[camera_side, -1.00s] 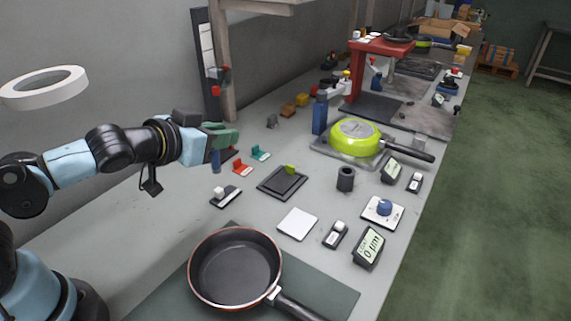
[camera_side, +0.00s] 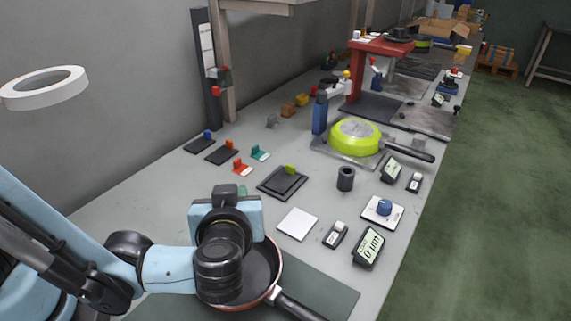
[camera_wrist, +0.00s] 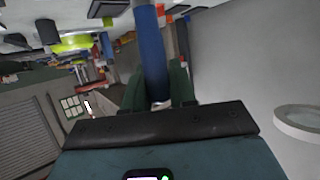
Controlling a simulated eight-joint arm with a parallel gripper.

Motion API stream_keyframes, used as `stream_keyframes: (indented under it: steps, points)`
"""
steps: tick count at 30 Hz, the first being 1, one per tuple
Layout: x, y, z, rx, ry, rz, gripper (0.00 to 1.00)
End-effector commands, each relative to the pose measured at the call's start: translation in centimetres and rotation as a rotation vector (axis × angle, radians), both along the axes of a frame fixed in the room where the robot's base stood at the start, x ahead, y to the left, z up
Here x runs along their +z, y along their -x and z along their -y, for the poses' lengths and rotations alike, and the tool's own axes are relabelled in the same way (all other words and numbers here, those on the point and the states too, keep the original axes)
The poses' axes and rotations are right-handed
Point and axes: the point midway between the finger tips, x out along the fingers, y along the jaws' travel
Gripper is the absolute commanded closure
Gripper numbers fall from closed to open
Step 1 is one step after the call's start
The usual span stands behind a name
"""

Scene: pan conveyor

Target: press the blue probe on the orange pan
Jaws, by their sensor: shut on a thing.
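The pan with a copper-orange rim (camera_side: 266,268) and dark inside lies upright on a dark green mat at the front in the side view. My forearm and wrist cover its left part. In the wrist view my gripper (camera_wrist: 156,88) has its green fingers shut on the blue probe (camera_wrist: 151,45), a blue cylinder with a silvery lower part. In the side view my wrist stands over the pan and hides the probe, so I cannot tell whether the probe touches the pan.
An upside-down lime-green pan (camera_side: 355,136) sits further back. The pan's handle (camera_side: 297,306) points front right.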

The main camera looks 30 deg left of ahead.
Motion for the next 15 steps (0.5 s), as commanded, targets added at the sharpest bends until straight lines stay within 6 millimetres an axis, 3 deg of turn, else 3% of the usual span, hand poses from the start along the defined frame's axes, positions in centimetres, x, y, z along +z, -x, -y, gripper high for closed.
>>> stream_keyframes:
  steps: [7,15]
  points:
    - [0.6,2.8,1.7,0.153,0.006,0.005,1.00]
    - [-0.2,3.5,2.0,0.184,0.008,0.004,1.00]
